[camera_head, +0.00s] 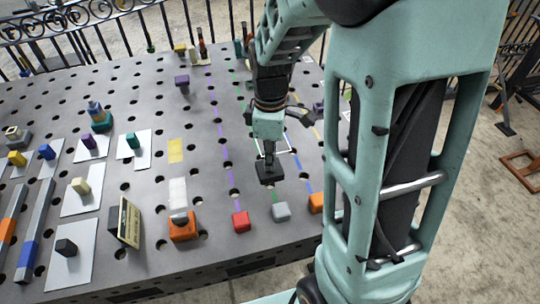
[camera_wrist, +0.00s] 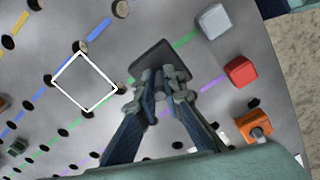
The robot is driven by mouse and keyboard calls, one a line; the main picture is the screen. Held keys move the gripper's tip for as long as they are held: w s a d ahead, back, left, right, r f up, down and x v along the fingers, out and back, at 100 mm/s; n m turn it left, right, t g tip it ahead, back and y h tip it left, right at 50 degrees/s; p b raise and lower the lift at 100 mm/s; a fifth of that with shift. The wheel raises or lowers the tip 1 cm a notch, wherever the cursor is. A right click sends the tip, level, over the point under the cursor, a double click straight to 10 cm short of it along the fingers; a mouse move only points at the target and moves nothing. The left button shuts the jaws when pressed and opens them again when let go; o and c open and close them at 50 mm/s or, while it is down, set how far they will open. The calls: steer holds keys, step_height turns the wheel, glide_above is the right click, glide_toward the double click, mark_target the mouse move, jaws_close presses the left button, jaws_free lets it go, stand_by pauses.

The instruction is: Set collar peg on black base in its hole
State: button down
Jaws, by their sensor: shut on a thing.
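The black base (camera_head: 270,172) is a dark square block directly under my gripper (camera_head: 268,154) in the head view. The wrist view shows the same black base (camera_wrist: 158,52) just beyond my fingertips (camera_wrist: 165,74). My gripper points down and is shut on the collar peg, which the fingers mostly hide. I cannot tell whether the base touches the table or hangs a little above it. A white square outline (camera_wrist: 54,82) is marked on the table beside the base, apart from it. Many round holes dot the table; which one belongs to the peg is unclear.
On the grey perforated table (camera_head: 140,85), a red block (camera_head: 241,222), a grey block (camera_head: 281,212) and an orange block (camera_head: 184,228) stand near the front edge. A tilted sign (camera_head: 129,222) and a black block (camera_head: 66,247) on a white card are at left.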

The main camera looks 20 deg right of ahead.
steer(key=shift+f+b, duration=0.35)
steer(key=shift+f, duration=0.2)
stand_by(0.5)
steer(key=shift+f+b, duration=0.35)
steer(key=shift+f, duration=0.1)
steer(key=shift+f+b, duration=1.15)
steer(key=shift+f, duration=0.3)
stand_by(0.4)
steer(key=c, duration=2)
jaws_free()
steer(key=shift+o, duration=0.2)
steer(key=shift+r, duration=0.1)
